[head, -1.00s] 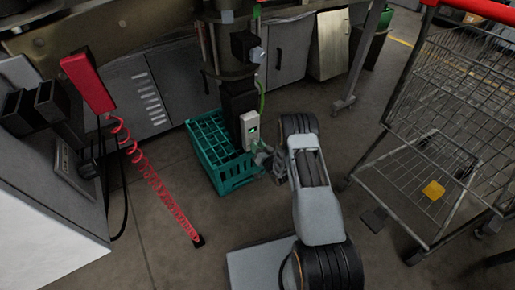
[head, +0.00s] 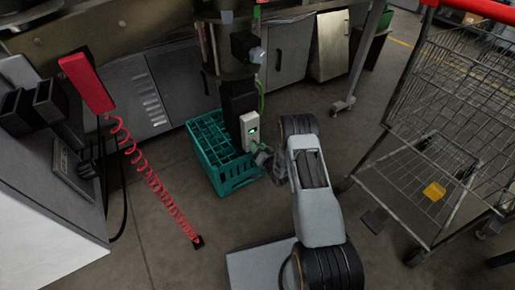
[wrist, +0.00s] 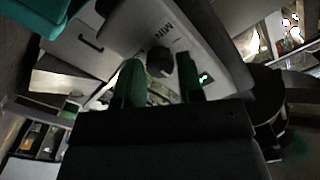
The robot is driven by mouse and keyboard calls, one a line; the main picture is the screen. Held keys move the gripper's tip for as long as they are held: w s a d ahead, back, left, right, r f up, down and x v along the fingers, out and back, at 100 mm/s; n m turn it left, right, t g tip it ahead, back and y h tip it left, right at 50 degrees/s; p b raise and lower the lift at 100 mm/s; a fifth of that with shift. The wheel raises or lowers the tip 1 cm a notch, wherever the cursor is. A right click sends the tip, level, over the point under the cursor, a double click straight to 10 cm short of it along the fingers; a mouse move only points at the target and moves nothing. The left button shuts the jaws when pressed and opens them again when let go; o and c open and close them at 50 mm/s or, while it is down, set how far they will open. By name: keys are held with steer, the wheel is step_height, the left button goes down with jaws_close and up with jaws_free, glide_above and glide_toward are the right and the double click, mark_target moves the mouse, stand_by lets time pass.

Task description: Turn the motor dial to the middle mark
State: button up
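The white motor control box (head: 250,130) with a small lit green display stands at the edge of the teal crate, below the black motor column. In the wrist view its white face (wrist: 185,35) carries the letters "MIN", a dark round dial (wrist: 160,63) and the green display (wrist: 204,78). My gripper (head: 260,150) is close to the box's lower front. In the wrist view my gripper (wrist: 159,80) has its two green fingers apart, one on each side of the dial, with gaps showing. The dial's pointer and its middle mark cannot be made out.
A teal crate (head: 236,181) stands on the floor left of my gripper. A red handset (head: 87,83) with a coiled red cord (head: 160,188) hangs at the left. A wire trolley (head: 440,150) stands at the right. Grey cabinets line the back.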

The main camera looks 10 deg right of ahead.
steer(key=o, duration=0.3)
steer(key=shift+o, duration=0.2)
steer(key=p+v, duration=0.4)
steer(key=v, duration=1)
steer(key=w+r+n+g+h+p, duration=0.1)
steer(key=w+r+p, duration=0.25)
steer(key=r, duration=0.35)
steer(key=w+d+r+n+g+h+p, duration=0.15)
steer(key=r+p, duration=0.25)
steer(key=r, duration=0.4)
steer(key=w+r+n+g+h+p, duration=0.1)
steer(key=w+r+g+p, duration=0.2)
steer(key=r, duration=0.4)
step_height(320, 180, up, 17)
steer(key=s+g+h+p, duration=0.2)
steer(key=s+p, duration=0.1)
steer(key=p, duration=0.5)
steer(key=s+a+r+g+p, duration=0.3)
steer(key=s+r+p, duration=0.4)
steer(key=s+r, duration=0.4)
steer(key=s+a+r+g+p, duration=0.3)
steer(key=s+r+p, duration=0.4)
steer(key=s+r, duration=0.4)
step_height(320, 180, up, 5)
steer(key=shift+a+f, duration=0.15)
steer(key=shift+f, duration=0.05)
